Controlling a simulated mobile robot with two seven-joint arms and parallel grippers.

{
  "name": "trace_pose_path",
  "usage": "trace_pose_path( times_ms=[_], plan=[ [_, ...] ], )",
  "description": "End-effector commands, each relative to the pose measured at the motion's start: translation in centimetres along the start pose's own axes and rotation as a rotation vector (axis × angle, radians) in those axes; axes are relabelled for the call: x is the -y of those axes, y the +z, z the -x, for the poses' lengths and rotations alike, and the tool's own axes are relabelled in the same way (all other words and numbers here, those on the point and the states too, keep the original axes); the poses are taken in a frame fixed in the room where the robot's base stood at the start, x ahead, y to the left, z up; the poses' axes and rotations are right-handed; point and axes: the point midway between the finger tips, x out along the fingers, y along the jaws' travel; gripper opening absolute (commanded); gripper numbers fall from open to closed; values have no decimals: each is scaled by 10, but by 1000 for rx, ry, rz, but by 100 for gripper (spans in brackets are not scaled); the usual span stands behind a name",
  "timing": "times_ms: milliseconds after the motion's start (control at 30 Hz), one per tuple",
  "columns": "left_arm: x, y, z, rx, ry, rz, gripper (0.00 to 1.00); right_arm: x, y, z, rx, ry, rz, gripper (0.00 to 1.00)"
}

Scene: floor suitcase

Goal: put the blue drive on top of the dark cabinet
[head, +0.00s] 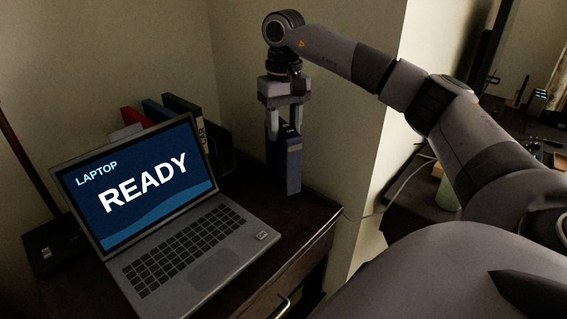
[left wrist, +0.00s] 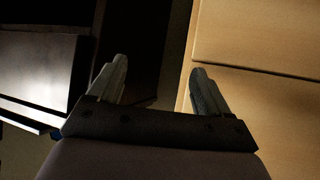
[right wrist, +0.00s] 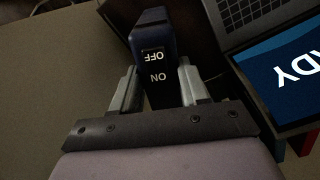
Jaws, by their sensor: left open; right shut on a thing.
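The blue drive (head: 286,162) is a dark blue upright block in the head view. My right gripper (head: 283,124) is shut on its upper end and holds it upright over the right part of the dark cabinet's top (head: 315,212). Whether its bottom touches the top I cannot tell. In the right wrist view the drive (right wrist: 153,35) shows OFF and ON labels between the fingers of my right gripper (right wrist: 160,88). My left gripper (left wrist: 157,80) is open and empty in the left wrist view, outside the head view.
An open laptop (head: 190,250) showing READY stands on the cabinet, left of the drive. Several upright binders (head: 185,115) stand behind it. A dark box (head: 45,245) lies at the left. The wall corner (head: 370,150) is close on the drive's right. Light wooden panels (left wrist: 260,90) are beside my left gripper.

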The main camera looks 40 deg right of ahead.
Motion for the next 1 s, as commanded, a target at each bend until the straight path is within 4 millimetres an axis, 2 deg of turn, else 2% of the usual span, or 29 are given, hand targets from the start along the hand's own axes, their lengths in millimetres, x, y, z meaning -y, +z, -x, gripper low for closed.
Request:
trace_pose_path(
  times_ms=[33,100,367,600,1000],
  plan=[
    [0,1,-1,2,1,0,79,0,0,-12,1,0,0,0],
    [0,2,-1,4,2,-1,79,0,0,-24,-1,-1,0,0],
    [1,2,-2,4,1,-3,79,0,0,-46,-2,0,-1,0],
    [2,3,-4,5,-1,-3,79,0,0,-79,-2,-1,-1,0],
    [3,2,-4,2,-3,-3,79,1,0,-84,-3,-2,-1,0]
  ],
)
